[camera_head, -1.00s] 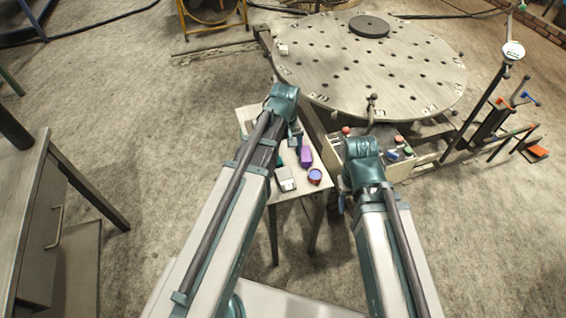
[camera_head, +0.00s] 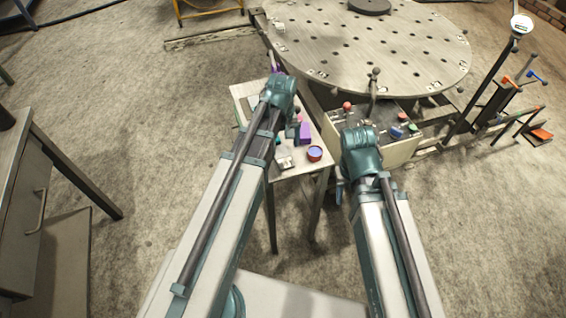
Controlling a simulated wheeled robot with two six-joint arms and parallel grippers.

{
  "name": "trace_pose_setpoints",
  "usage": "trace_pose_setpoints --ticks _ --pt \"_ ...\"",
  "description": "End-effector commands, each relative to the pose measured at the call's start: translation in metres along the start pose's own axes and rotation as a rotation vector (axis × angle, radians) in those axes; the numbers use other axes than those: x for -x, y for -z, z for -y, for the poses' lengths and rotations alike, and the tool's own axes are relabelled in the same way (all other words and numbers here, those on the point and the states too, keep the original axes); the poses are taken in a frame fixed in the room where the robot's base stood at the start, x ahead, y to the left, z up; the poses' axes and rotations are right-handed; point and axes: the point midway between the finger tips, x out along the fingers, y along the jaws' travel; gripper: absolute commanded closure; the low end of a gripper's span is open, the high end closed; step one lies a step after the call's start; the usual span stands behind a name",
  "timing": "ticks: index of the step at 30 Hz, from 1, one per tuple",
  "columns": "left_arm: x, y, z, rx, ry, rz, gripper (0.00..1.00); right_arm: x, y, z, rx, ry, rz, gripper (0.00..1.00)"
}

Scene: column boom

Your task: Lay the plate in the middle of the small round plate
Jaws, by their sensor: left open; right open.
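The small round plate is a dark grey disc (camera_head: 369,5) lying on the far part of a large round table with holes (camera_head: 420,50). It is cut by the top edge of the picture. I cannot tell which thing is the other plate. A small side table (camera_head: 316,183) carries a purple block (camera_head: 304,133), a red round pot with a blue top (camera_head: 315,153) and a pale grey piece (camera_head: 285,162). My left arm covers much of this table. My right arm stands over the near side of the control box.
A control box (camera_head: 400,153) with red, blue and green knobs stands before the round table. A stand with a dial (camera_head: 521,25) and a tool rack (camera_head: 495,115) are at the right. A bench (camera_head: 20,190) is at the left. Open floor lies between bench and side table.

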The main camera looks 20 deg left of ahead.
Motion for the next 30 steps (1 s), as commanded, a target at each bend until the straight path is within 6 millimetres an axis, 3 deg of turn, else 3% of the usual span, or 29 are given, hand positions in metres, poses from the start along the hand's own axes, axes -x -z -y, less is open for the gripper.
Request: trace_pose_setpoints --ticks 10,21,30 --pt "-0.010 0.001 -0.001 0.000 0.000 0.000 0.00 -0.010 0.001 0.001 0.000 0.000 0.000 0.50" --pt "-0.053 0.005 -0.005 0.000 0.000 0.000 0.00 -0.052 0.003 0.005 0.001 0.000 0.000 0.50" --pt "-0.053 0.005 -0.004 0.000 0.000 0.000 0.00 -0.053 0.003 0.005 0.001 0.000 0.000 0.50"
